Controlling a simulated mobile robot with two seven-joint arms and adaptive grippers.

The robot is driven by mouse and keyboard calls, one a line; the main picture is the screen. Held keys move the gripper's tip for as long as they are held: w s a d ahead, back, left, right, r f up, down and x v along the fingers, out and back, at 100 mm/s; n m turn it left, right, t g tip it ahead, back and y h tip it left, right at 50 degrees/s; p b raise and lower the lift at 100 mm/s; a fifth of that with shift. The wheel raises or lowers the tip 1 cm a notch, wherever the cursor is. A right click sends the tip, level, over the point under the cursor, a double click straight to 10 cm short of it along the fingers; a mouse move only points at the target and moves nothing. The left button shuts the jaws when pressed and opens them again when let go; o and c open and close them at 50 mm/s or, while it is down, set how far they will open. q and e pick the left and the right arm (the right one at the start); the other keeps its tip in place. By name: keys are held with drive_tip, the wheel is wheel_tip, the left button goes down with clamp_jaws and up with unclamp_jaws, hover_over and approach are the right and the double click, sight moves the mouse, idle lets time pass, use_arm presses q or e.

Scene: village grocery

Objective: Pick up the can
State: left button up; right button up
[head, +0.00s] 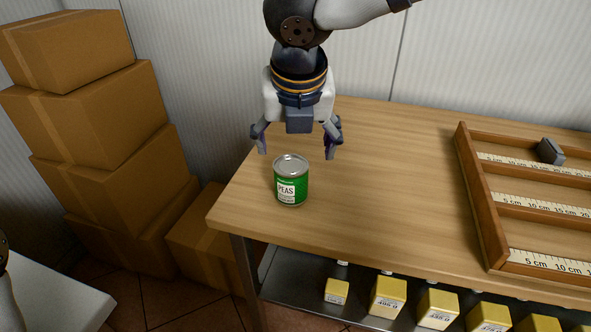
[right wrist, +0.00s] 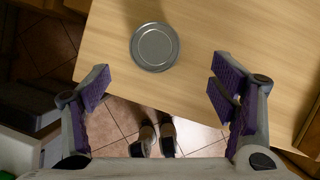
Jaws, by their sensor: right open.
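A green can (head: 291,182) with a silver lid and a label reading PEAS stands upright on the wooden table (head: 370,200), near its left end. In the right wrist view the can's round lid (right wrist: 155,47) shows from above, ahead of the fingers and a little left of the middle between them. My right gripper (head: 297,152) is open and empty, pointing down above and behind the can. Its purple-padded fingers (right wrist: 165,95) are spread wide and apart from the can. My left gripper is not in view.
A wooden tray (head: 483,205) with ruler strips and a small dark grey block (head: 551,151) lies at the right. Cardboard boxes (head: 110,120) are stacked at the left. Several yellow blocks (head: 388,297) sit on the shelf below. The tabletop between can and tray is clear.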

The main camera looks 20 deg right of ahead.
sight(291, 167)
drive_tip(key=x, duration=0.5)
drive_tip(key=shift+s+a+f+b, duration=0.1)
drive_tip(key=shift+s+a+b, duration=0.15)
drive_tip(key=shift+b, duration=0.1)
drive_tip(key=b+x, duration=0.1)
drive_tip(key=x, duration=0.4)
drive_tip(key=shift+w+a, duration=0.15)
drive_tip(key=shift+w, duration=0.15)
drive_tip(key=shift+c, duration=1.4)
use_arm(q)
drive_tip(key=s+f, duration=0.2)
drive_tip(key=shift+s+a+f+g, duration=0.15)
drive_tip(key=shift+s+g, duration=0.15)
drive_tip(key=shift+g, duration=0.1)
use_arm(e)
drive_tip(key=c, duration=1.2)
